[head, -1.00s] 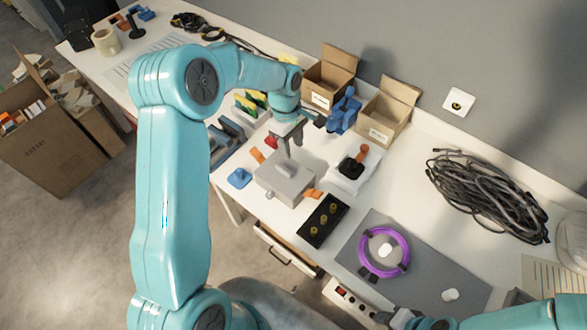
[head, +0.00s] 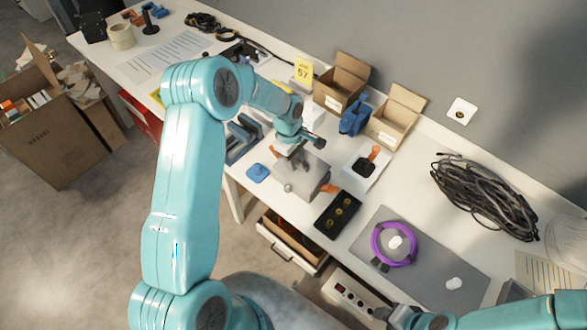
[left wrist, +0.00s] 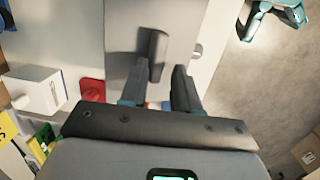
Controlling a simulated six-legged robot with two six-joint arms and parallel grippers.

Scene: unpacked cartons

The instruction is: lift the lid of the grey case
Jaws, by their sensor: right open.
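The grey case (head: 312,178) sits near the front edge of the bench, its lid apparently down. A raised grey handle on its lid shows in the left wrist view (left wrist: 156,48). My left gripper (head: 298,158) is just over the case, pointing down. In the left wrist view its fingers (left wrist: 158,92) are spread, with the handle's near end in line with the gap between them. I see no firm contact. A round knob (head: 288,188) is on the case's near side. My right gripper (head: 383,314) is low in the head view, away from the case and only partly visible.
A blue block (head: 258,172) lies left of the case. A black panel with brass knobs (head: 338,214) is to its right, and a white block with an orange-handled lever (head: 366,168) is behind that. Open cartons (head: 338,92) stand behind. A purple coil (head: 376,246) lies on a grey mat.

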